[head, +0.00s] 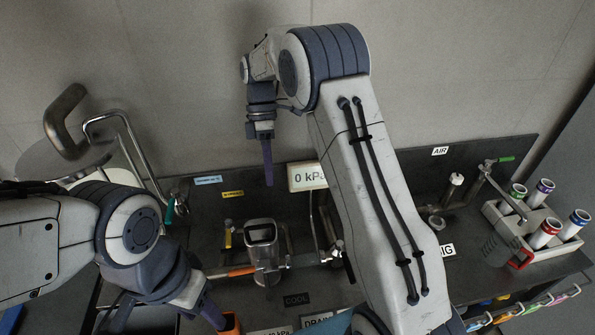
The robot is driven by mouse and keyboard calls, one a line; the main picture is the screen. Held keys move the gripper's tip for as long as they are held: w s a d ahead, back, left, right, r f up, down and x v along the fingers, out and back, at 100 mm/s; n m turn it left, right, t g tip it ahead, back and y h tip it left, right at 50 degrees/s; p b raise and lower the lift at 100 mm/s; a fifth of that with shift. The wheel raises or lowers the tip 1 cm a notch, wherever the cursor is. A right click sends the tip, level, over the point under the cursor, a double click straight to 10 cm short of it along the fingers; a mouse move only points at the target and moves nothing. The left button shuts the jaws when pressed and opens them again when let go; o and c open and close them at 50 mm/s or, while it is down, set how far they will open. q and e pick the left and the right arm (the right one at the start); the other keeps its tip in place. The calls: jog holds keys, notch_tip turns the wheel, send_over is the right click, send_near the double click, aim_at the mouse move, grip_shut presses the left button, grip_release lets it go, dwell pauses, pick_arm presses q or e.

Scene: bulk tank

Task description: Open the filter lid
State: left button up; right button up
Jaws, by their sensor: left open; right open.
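An upright metal housing with a squarish loop on top (262,250) stands at the middle of the dark bench. It may be the filter, but I cannot tell which part is its lid. My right gripper (267,160) is raised against the back wall, above the bench and well clear of the housing. It points down and is open and empty; one finger shows clearly. My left gripper (192,299) is low at the front left, open, apart from the housing and left of it. Its fingers are partly cut off by the lower edge and hidden by the wrist.
An orange-handled lever (240,271) lies beside the housing. A "0 kPa" display (309,177) stands behind. A metal tank lid (85,160) is at left. A white rack (560,243) of colour-ringed tubes is at right. My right arm hides the bench's middle right.

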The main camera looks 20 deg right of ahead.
jog(key=s+d+r+b, duration=0.2)
jog(key=s+d+r, duration=0.2)
jog(key=s+d, duration=0.1)
jog(key=shift+d+r, duration=0.3)
jog(key=shift+d, duration=0.15)
jog(key=s+a+f+m+t, duration=0.1)
jog(key=s+a+m+t, duration=0.1)
jog(key=s+a, duration=0.5)
jog(key=s+a+f+m+t, duration=0.1)
jog(key=s+a+m, duration=0.3)
jog(key=s+a, duration=0.4)
jog(key=shift+s+f+t+h, duration=0.3)
jog(key=shift+s+f+t, duration=0.1)
jog(key=shift+s, duration=0.6)
jog(key=s, duration=0.2)
jog(key=s+f+m, duration=0.1)
jog(key=s+f+m+t, duration=0.1)
jog(key=s, duration=0.1)
jog(key=shift+s+a+f, duration=0.15)
jog(key=shift+s, duration=0.15)
jog(key=c, duration=0.3)
jog(key=shift+s+f+m, duration=0.15)
jog(key=shift+s+m, duration=0.1)
jog(key=shift+m, duration=0.05)
grip_shut()
